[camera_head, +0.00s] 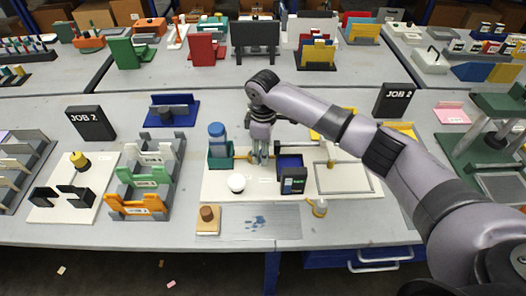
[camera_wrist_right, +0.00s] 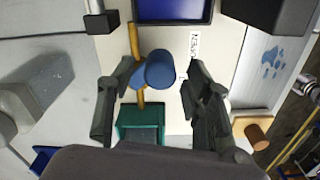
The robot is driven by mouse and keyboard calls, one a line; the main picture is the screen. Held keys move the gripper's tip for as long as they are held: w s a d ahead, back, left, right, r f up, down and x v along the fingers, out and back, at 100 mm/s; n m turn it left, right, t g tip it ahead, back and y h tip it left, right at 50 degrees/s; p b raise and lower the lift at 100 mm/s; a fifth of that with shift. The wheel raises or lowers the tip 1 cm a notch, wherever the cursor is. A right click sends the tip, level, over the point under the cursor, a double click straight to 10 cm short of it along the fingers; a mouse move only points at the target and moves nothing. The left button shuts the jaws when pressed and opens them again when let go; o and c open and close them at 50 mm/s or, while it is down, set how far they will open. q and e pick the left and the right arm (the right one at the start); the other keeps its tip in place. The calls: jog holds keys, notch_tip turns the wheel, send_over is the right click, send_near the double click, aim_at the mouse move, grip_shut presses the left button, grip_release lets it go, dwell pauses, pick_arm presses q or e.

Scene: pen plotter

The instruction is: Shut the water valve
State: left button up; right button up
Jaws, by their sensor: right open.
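The water valve appears as a blue round knob (camera_wrist_right: 160,68) with a blue part beside it, on an orange pipe (camera_wrist_right: 134,42) in the right wrist view. The pipe runs from a teal box (camera_wrist_right: 140,117) to a dark blue tray (camera_wrist_right: 172,9). My right gripper (camera_wrist_right: 148,92) is open, with one finger on each side of the knob; whether either touches it I cannot tell. In the head view my right gripper (camera_head: 260,160) points down over the pipe and largely hides the valve. My left gripper is not in view.
A blue bottle (camera_head: 217,131) stands at the teal box.

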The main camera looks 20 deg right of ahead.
jog(key=shift+f, duration=0.7)
jog(key=shift+c, duration=0.3)
grip_shut()
